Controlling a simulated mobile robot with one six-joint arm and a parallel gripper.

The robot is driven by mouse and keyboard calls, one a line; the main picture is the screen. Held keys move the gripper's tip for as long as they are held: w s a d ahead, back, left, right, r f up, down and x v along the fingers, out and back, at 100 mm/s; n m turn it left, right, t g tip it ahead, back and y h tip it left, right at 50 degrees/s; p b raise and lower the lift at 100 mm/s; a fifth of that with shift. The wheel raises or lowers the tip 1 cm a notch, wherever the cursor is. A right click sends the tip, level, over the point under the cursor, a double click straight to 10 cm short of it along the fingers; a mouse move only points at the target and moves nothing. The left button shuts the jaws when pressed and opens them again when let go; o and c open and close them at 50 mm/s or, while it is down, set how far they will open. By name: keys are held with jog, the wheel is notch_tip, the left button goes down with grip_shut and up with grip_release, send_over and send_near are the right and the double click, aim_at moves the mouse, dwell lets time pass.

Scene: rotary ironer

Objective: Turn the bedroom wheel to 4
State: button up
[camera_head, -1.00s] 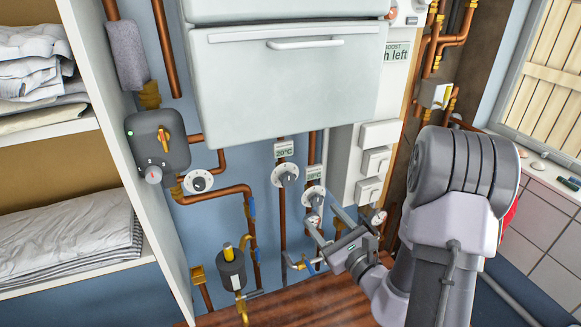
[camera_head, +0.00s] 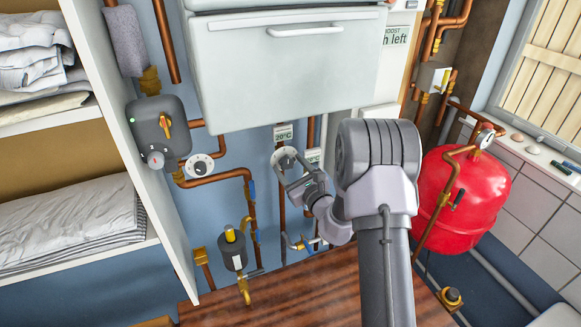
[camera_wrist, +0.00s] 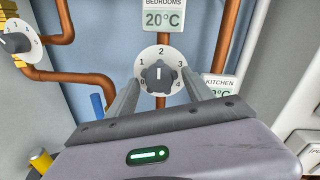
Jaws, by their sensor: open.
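The bedroom wheel (camera_wrist: 158,77) is a dark grey knob on a white numbered dial, below the label reading BEDROOMS 20°C (camera_wrist: 167,17). Its light mark appears to point up, near the 2. In the head view the wheel (camera_head: 282,156) sits on a copper pipe below the cabinet. My gripper (camera_wrist: 161,79) is open. Its two fingers reach to either side of the wheel and overlap the dial's edges in the wrist view; I cannot tell whether they touch. In the head view my gripper (camera_head: 291,174) is close to the wheel, partly covering it.
The kitchen label (camera_wrist: 218,85) is just right of the bedroom wheel. Another numbered dial (camera_head: 200,166) is to the left, near a grey control box (camera_head: 158,130). Copper pipes run around. A red tank (camera_head: 465,200) stands right of my arm.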

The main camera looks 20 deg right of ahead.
grip_shut()
jog(key=shift+m, duration=0.3)
jog(key=m+p, duration=0.1)
jog(key=m, duration=0.4)
jog(key=shift+a+m+t, duration=0.1)
jog(key=shift+m+t, duration=0.2)
jog(key=m+h+p, duration=0.1)
jog(key=m+p, duration=0.1)
jog(key=m, duration=0.4)
jog(key=shift+a+m, duration=0.1)
jog(key=shift+m, duration=0.3)
jog(key=m+p, duration=0.3)
jog(key=m, duration=0.3)
jog(key=shift+a+r+h, duration=0.1)
jog(key=shift+r+h, duration=0.05)
jog(key=shift+h, duration=0.15)
jog(key=m+h+p, duration=0.1)
jog(key=m+p, duration=0.2)
jog(key=m, duration=0.3)
jog(key=shift+m, duration=0.4)
